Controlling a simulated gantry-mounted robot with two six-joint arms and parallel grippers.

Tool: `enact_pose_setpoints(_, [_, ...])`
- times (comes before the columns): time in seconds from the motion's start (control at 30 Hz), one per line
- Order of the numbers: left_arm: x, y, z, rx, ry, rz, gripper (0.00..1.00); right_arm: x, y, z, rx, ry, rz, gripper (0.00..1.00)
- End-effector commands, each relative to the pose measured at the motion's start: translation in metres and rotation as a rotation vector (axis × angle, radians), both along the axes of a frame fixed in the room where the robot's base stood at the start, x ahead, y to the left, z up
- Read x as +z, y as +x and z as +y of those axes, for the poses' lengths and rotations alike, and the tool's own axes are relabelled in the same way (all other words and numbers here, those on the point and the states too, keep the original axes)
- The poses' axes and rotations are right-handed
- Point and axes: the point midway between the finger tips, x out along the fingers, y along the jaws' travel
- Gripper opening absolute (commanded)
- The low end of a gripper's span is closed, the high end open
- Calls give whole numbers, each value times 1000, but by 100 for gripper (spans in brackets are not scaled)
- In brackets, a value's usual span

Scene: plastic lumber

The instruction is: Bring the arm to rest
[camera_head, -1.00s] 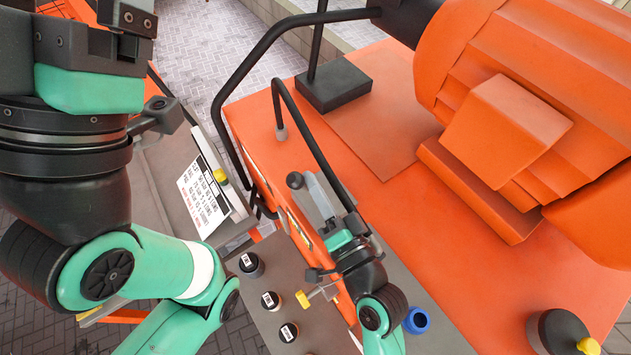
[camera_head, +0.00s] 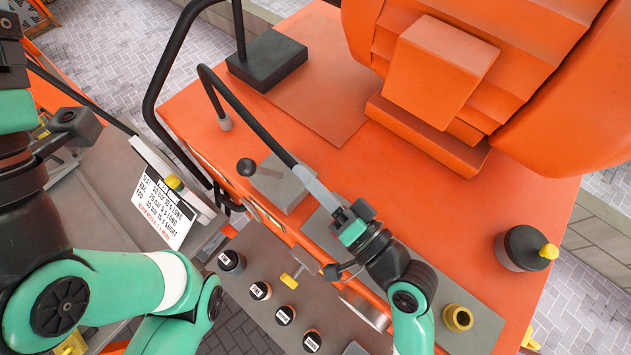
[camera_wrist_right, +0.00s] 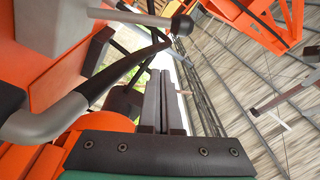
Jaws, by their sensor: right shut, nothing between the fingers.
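My right gripper (camera_head: 338,214) hovers over the orange machine's deck, at the end of the arm that comes in from the bottom. In the right wrist view its two dark fingers (camera_wrist_right: 162,100) lie together with nothing between them. In the head view its tips are close to the grey sleeve (camera_head: 318,187) of a bent black pipe; whether they touch cannot be told. My left arm (camera_head: 110,285) fills the left side of the head view, bent at the elbow. Its gripper is out of the picture.
A ball-ended lever (camera_head: 246,167) on a grey block stands left of my right gripper. A panel with several labelled black knobs (camera_head: 260,290) lies below. A sign (camera_head: 163,208) stands at left, a dark pot (camera_head: 525,248) at right. The orange motor housing (camera_head: 440,65) rises behind.

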Motion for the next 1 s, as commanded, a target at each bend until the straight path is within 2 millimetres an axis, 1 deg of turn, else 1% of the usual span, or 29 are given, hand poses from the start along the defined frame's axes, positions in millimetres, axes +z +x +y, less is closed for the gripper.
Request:
enact_pose_setpoints(0.03, [-2,0,0,0,0,0,95,-1,-4,-6,-3,1,0,0])
enact_pose_setpoints(0.2, [-2,0,0,0,0,0,95,-1,-13,-13,-1,0,0,0])
enact_pose_setpoints(0.77, [-2,0,0,0,0,0,95,0,-13,-13,-1,0,0,0])
enact_pose_setpoints(0.83, [5,0,0,0,0,0,95,8,-12,-15,-5,1,-5,0])
enact_pose_setpoints(0.87, [9,0,0,0,0,0,95,16,-10,-16,-9,3,-13,0])
enact_pose_setpoints(0.97, [27,0,0,0,0,0,95,65,1,-22,-25,13,-79,0])
enact_pose_setpoints(1.0, [36,0,0,0,0,0,95,93,6,-26,-36,19,-123,0])
